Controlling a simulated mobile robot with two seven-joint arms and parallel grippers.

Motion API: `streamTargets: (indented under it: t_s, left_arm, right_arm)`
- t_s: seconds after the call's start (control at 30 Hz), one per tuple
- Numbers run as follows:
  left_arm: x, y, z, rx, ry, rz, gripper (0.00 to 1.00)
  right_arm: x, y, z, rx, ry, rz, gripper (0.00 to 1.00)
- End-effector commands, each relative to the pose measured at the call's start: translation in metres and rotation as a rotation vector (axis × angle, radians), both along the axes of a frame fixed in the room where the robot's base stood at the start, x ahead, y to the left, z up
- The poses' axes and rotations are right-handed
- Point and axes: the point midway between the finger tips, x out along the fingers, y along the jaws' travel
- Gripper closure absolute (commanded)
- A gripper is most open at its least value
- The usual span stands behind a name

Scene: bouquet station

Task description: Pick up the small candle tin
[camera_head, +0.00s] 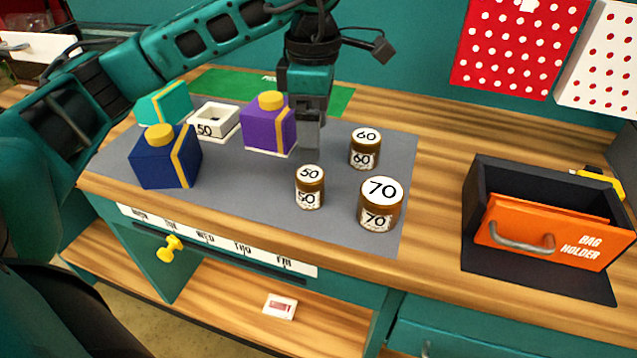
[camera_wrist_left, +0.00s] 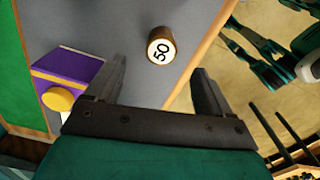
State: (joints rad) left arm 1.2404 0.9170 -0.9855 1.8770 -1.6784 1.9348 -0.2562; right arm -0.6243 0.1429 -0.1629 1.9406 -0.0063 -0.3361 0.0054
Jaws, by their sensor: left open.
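Three brown candle tins with white numbered lids stand on the grey mat (camera_head: 235,195). The smallest is the 50 tin (camera_head: 310,187), nearest the middle. The 60 tin (camera_head: 365,149) stands behind it to the right, and the larger 70 tin (camera_head: 380,204) stands to its right. My left gripper (camera_head: 309,148) points down above the mat, behind the 50 tin and beside the purple box. In the left wrist view the open, empty jaws (camera_wrist_left: 160,90) face the 50 tin (camera_wrist_left: 160,46), which lies beyond the fingertips. My right gripper is not in view.
A purple box (camera_head: 268,128) stands just left of my gripper. A navy box (camera_head: 166,158), a teal box (camera_head: 162,102) and a white 50 tray (camera_head: 213,121) are further left. An orange bag holder (camera_head: 548,235) sits at the right. Bare wood lies between it and the mat.

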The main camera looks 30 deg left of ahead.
Motion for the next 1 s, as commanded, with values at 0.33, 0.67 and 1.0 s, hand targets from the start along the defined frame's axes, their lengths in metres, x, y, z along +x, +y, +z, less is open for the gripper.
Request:
streamTargets:
  t_s: [0.33,0.67,1.0]
  left_arm:
    - [-0.001,0.0,-0.06,-0.003,0.005,-0.001,0.18]
    - [-0.005,0.004,-0.094,-0.004,0.006,-0.001,0.18]
    - [-0.005,0.003,-0.119,-0.005,0.002,-0.003,0.18]
  right_arm:
    - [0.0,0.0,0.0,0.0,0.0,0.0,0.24]
    - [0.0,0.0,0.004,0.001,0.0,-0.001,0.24]
    - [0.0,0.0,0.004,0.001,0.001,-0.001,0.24]
